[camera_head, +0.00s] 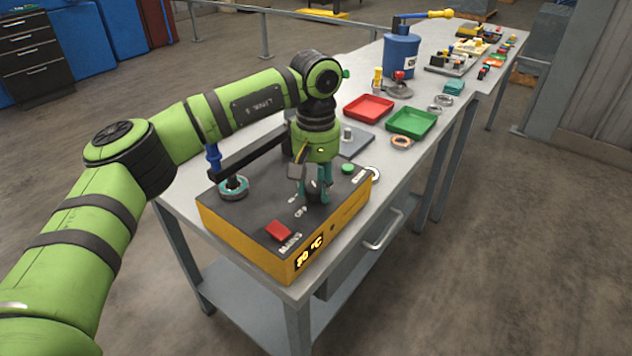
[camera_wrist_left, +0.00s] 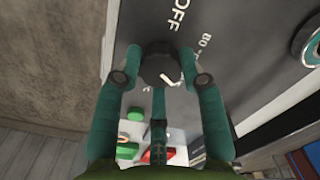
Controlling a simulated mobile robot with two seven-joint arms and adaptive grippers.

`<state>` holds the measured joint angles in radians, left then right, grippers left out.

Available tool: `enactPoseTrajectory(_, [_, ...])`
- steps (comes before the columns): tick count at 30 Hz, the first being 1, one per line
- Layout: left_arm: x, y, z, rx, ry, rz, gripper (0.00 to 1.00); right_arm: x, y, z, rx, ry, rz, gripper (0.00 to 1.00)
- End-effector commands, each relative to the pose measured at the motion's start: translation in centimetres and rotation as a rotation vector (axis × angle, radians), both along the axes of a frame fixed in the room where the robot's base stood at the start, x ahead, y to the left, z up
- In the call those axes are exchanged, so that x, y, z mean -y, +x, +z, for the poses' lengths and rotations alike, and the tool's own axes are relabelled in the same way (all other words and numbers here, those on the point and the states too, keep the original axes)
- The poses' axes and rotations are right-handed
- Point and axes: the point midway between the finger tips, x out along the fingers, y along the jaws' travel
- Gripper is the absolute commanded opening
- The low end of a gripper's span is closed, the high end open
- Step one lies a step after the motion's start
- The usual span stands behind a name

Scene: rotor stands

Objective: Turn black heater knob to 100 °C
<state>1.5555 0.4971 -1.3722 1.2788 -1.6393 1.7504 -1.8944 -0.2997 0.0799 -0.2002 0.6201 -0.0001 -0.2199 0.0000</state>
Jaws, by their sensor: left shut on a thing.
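The heater is a yellow box with a dark top (camera_head: 262,218) at the near end of the bench. Its front display (camera_head: 309,252) shows a lit number with °C, hard to read exactly. The black knob (camera_wrist_left: 160,64) sits on the dark panel between the OFF and 80 marks, with a pale pointer line on it. My left gripper (camera_head: 313,192) comes down from above onto the panel, its teal fingers closed around the knob. In the head view the fingers mostly hide the knob.
A red MAINS switch (camera_head: 278,231) and a green button (camera_head: 348,168) are on the heater top. Red (camera_head: 369,107) and green (camera_head: 411,122) trays and a blue drum (camera_head: 401,58) stand farther along the bench.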

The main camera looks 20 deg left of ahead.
Motion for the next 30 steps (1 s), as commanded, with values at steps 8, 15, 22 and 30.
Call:
enactPoseTrajectory(8, [0.0, 0.0, 0.0, 0.0, 0.001, 0.002, 0.64, 0.0, 0.0, 0.0, 0.0, 0.0, 0.0, 0.0])
enactPoseTrajectory(15, [0.0, 0.1, 0.5, 0.002, 0.0, 0.002, 0.64, 0.0, -0.1, 0.0, -0.002, 0.0, 0.0, 0.0])
enactPoseTrajectory(22, [0.0, 0.1, 4.6, 0.005, -0.002, 0.003, 0.64, 0.0, -0.1, 0.0, -0.001, 0.0, 0.0, 0.0])
enactPoseTrajectory(30, [0.0, 0.1, 9.9, 0.003, -0.001, 0.003, 0.64, 0.0, 0.0, 0.0, -0.001, 0.0, 0.0, 0.0])
